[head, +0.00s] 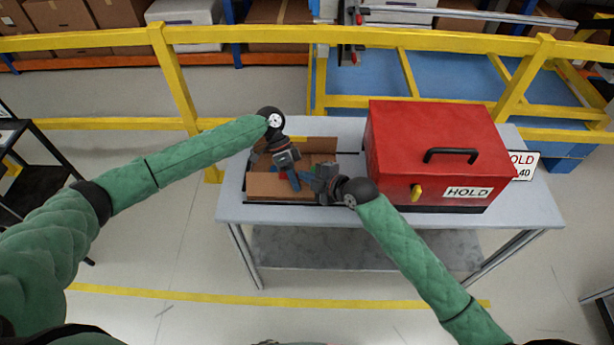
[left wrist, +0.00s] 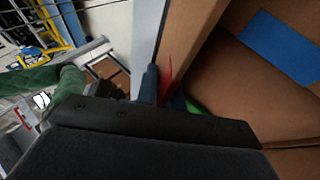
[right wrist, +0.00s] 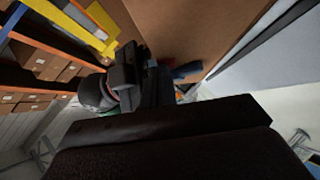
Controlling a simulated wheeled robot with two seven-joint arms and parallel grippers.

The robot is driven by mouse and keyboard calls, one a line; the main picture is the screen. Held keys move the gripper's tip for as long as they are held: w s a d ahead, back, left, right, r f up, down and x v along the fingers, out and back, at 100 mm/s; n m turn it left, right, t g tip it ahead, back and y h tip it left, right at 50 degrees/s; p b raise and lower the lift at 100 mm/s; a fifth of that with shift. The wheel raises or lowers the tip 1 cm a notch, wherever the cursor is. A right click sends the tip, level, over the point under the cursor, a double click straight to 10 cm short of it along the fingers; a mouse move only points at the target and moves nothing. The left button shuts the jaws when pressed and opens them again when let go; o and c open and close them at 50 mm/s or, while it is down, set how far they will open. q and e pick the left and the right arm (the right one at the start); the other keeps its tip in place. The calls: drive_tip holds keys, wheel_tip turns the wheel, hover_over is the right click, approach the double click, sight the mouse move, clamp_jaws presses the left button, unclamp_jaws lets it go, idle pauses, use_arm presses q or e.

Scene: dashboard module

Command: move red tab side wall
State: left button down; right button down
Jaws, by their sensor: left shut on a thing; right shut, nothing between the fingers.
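An open cardboard box (head: 283,187) sits on the left part of the table. My left gripper (head: 294,181) reaches down into it from the back. In the left wrist view a thin red tab (left wrist: 168,78) stands at its blue fingertip, close to the cardboard wall. The left gripper is shut on what appears to be this red tab; the contact is mostly hidden. My right gripper (head: 308,178) is shut and empty at the box's right part, very close to the left one. In the right wrist view its blue fingertip (right wrist: 186,70) is beside brown cardboard.
A large red case (head: 430,145) with a black handle and a HOLD label stands right of the box. A green item (left wrist: 192,106) shows inside the box. A yellow railing (head: 300,35) runs behind the grey table (head: 235,205). The table's front strip is clear.

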use_arm(q)
drive_tip(key=shift+s+d, duration=0.25)
drive_tip(key=shift+s, duration=0.15)
use_arm(e)
drive_tip(key=shift+w+d+f, duration=0.2)
drive_tip(key=shift+w+d, duration=0.1)
use_arm(q)
drive_tip(key=c, duration=1.6)
unclamp_jaws()
drive_tip(key=shift+w, duration=0.1)
drive_tip(key=shift+w+a, duration=0.1)
use_arm(e)
drive_tip(key=shift+s+a+r, duration=0.1)
drive_tip(key=shift+s, duration=0.05)
